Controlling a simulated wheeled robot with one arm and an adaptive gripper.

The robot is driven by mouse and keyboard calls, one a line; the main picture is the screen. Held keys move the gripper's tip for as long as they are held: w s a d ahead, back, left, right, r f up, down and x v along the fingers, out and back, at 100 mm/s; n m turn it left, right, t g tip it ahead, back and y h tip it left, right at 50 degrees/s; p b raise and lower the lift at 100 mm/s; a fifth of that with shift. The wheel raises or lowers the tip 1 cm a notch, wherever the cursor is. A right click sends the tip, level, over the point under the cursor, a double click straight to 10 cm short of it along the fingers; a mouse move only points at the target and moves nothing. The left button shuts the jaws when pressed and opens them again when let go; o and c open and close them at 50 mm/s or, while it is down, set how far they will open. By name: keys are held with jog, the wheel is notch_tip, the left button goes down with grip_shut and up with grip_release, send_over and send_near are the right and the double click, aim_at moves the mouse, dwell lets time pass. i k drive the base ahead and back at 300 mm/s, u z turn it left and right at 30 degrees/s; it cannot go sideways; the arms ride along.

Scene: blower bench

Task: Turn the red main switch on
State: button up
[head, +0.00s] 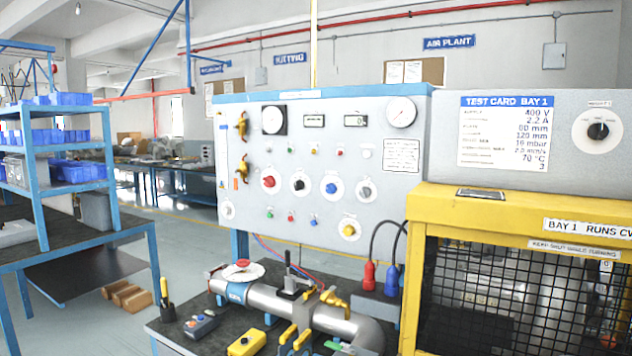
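A red rotary knob (269,181) on a round white plate sits at the left of a row of knobs on the upright grey control panel (330,222). It is the only large red knob I see on the panel. Its pointer position is too small to read. To its right are a black knob (299,184), a blue knob (331,188) and a grey knob (365,190). A yellow knob (349,230) sits below them. My gripper is not in view.
A bench with a silver pipe (265,300), a yellow box (246,343) and a grey button box (201,325) stands below the panel. A yellow mesh guard (450,215) stands at right. A blue shelf rack (35,190) is at left, with open floor between.

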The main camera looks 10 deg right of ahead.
aim_at(269, 180)
jog(key=u, duration=1.05)
jog(key=i, duration=1)
jog(key=u, duration=0.85)
jog(key=i, duration=1)
jog(key=z, duration=1.15)
jog(key=i, duration=0.7)
jog(key=z, duration=0.75)
